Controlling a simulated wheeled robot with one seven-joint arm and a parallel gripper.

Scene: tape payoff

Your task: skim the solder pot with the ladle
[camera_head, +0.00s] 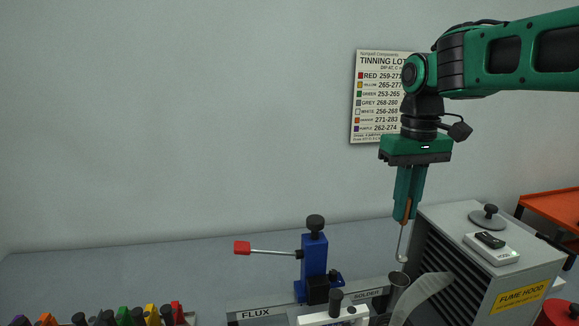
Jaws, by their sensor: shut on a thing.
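My gripper (406,208) points straight down at the right of the head view, shut on the ladle (402,240). The ladle has a brown handle between the fingers and a thin grey shaft that hangs down to a small end. That end is just above or at the rim of a grey metal pot (398,281), beside the SOLDER label; I cannot tell whether it is inside. The pot's contents are hidden. A curved pale sheet (428,293) stands right of the pot.
A grey fume hood (490,270) with slats stands close on the right, with a knob and a small white device (491,250) on top. A blue stand (314,265) with a red-ended lever is left of the pot. Coloured handles (150,315) line the front left. A chart (380,95) hangs behind.

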